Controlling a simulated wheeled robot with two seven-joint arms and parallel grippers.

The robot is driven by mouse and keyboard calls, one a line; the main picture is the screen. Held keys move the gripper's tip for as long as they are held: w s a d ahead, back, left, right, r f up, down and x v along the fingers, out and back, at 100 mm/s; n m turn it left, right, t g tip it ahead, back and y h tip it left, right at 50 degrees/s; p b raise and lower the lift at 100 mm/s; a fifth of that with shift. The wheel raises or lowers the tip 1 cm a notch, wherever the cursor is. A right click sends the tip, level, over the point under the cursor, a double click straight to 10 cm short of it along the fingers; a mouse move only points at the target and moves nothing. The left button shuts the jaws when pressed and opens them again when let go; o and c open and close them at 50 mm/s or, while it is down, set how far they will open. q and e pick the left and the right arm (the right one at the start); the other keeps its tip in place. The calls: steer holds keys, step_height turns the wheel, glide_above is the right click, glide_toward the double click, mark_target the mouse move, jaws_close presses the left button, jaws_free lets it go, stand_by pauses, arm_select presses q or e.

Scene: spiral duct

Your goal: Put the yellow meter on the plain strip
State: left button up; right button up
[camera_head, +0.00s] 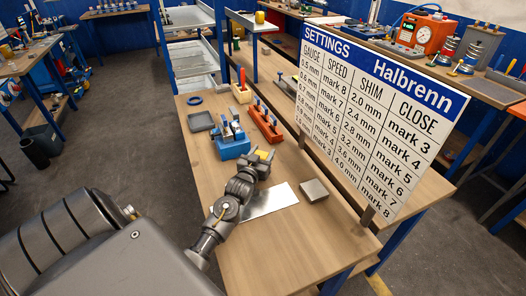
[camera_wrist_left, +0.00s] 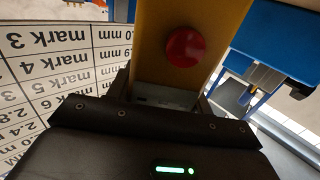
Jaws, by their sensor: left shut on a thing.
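My left gripper (camera_head: 262,156) is shut on the yellow meter (camera_head: 264,154), of which only a small part shows in the head view. In the left wrist view the yellow meter (camera_wrist_left: 150,50) fills the top middle, with a round red knob on its face, between the jaws of my left gripper (camera_wrist_left: 168,95). The plain strip (camera_head: 268,201), a shiny bare metal sheet, lies flat on the wooden bench, just below the gripper in the picture. My left forearm covers its left end. My right gripper is out of view.
A grey block (camera_head: 314,190) sits right of the strip. A blue fixture (camera_head: 232,143), an orange rack (camera_head: 265,122) and a grey tray (camera_head: 200,121) stand farther back. A large settings board (camera_head: 378,112) rises along the bench's right edge. The near bench end is clear.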

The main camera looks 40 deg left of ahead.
arm_select(q)
steer(key=shift+f, duration=0.15)
steer(key=o, duration=1)
steer(key=shift+o, duration=0.5)
steer(key=b+v, duration=0.3)
steer(key=v, duration=0.9)
